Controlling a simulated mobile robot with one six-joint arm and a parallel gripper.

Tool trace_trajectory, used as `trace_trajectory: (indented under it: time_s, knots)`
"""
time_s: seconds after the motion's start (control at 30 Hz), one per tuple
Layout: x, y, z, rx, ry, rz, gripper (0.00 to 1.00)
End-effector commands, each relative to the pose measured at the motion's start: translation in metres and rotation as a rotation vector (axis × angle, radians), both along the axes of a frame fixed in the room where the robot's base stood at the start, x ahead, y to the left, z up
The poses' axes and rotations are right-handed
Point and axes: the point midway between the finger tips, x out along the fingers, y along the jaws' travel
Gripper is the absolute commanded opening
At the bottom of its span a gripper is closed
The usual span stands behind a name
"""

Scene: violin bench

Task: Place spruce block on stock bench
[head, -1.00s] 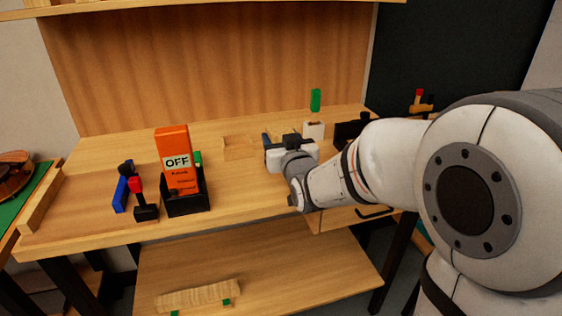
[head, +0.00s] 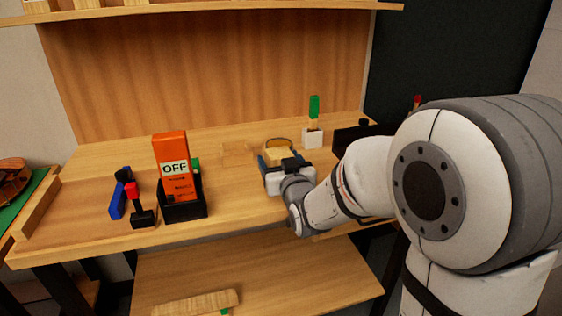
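A pale striped wood block (head: 195,302), possibly the spruce block, lies on the lower shelf with a green piece at its edge. The wooden bench (head: 90,235) spans the view; I cannot tell whether it is the stock bench. My gripper (head: 277,158) is low over the bench top, right of centre, with a blue finger at its left. A pale piece with a curved brown top edge (head: 278,142) shows just beyond or between the fingers. My gripper's body hides part of it, so I cannot tell whether it is held.
An orange "OFF" box (head: 173,150) stands in a black holder (head: 184,210). Blue and red-topped black tools (head: 142,218) are left of it. A green-topped tool (head: 314,107) stands in a white block (head: 312,139) behind my gripper. The bench's front middle is clear.

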Motion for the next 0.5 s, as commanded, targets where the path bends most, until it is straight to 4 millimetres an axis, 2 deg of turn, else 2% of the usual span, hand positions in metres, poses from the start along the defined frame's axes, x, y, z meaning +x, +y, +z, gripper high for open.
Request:
trace_trajectory:
  time_s: [0.4,0.5]
  knots:
    - [0.000,-0.001,0.005,0.000,0.001,-0.001,0.76]
    - [-0.017,-0.005,0.003,0.000,0.000,-0.001,0.76]
